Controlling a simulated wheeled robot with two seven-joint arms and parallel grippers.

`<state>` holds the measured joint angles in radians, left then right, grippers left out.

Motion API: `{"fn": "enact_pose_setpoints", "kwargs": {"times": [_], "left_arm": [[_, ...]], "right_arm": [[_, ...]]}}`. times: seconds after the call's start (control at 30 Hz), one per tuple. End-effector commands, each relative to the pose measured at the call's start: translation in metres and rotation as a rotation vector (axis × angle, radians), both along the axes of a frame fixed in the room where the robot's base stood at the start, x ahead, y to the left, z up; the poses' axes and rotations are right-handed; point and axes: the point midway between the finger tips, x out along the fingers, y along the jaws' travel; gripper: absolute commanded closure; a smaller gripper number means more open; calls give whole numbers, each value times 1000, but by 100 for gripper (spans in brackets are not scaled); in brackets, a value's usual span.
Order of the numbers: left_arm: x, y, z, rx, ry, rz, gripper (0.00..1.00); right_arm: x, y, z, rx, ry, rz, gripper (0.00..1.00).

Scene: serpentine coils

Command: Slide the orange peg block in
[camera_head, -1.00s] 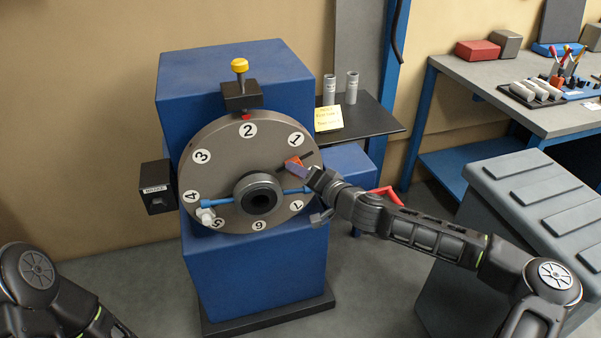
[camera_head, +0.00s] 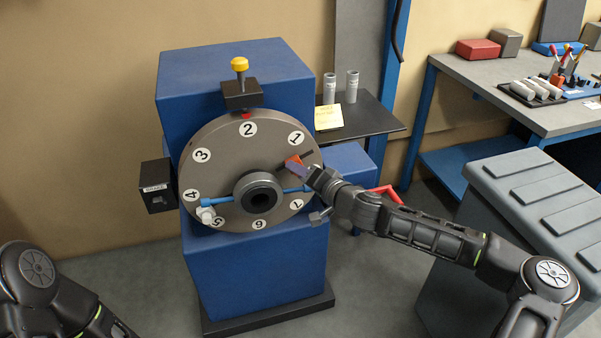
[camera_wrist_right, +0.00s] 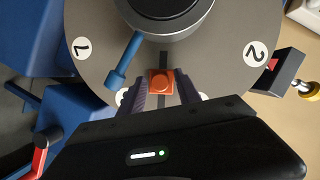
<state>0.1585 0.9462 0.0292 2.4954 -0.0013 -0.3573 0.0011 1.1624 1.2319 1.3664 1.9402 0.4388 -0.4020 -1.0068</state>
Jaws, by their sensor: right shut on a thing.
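The orange peg block (camera_head: 293,161) is at the right side of the grey numbered disc (camera_head: 222,145), over a dark radial slot (camera_wrist_right: 165,60) near label 1. In the right wrist view the orange block (camera_wrist_right: 161,82) sits between the two fingers of my right gripper (camera_wrist_right: 162,88), which is shut on it. The block covers part of the slot; how deep it sits cannot be told. Of my left arm, only links show at the lower left of the head view; its gripper is out of view.
A blue rod (camera_wrist_right: 124,62) stands close beside the right gripper's fingers. A grey hub (camera_head: 258,193) is at the disc's middle. A black block with a yellow knob (camera_head: 240,66) is above the disc. A dark shelf (camera_head: 370,118) and a grey case (camera_head: 530,220) are to the right.

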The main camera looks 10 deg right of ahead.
Motion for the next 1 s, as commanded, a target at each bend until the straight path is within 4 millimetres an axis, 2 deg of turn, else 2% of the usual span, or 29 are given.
{"fn": "enact_pose_setpoints", "kwargs": {"times": [0.33, 0.53, 0.83, 0.87, 0.9, 1.0], "left_arm": [[0, 0, -2, 0, 0, 0, 41], [0, 0, -22, 0, -1, 0, 41], [0, 0, -20, 0, -1, 0, 41], [0, 0, -20, 0, -1, 0, 41], [0, 0, -20, 0, -1, 0, 41], [0, 0, -20, 0, -1, 0, 41]], "right_arm": [[0, 1, -1, -2, -1, 0, 100], [-2, 24, -14, -6, -2, 4, 100], [-3, 29, -12, -1, 1, 4, 100], [-3, 29, -12, -1, 2, 5, 58], [-3, 29, -12, -1, 1, 4, 55], [-2, 28, -12, -1, 1, 3, 55]]}}
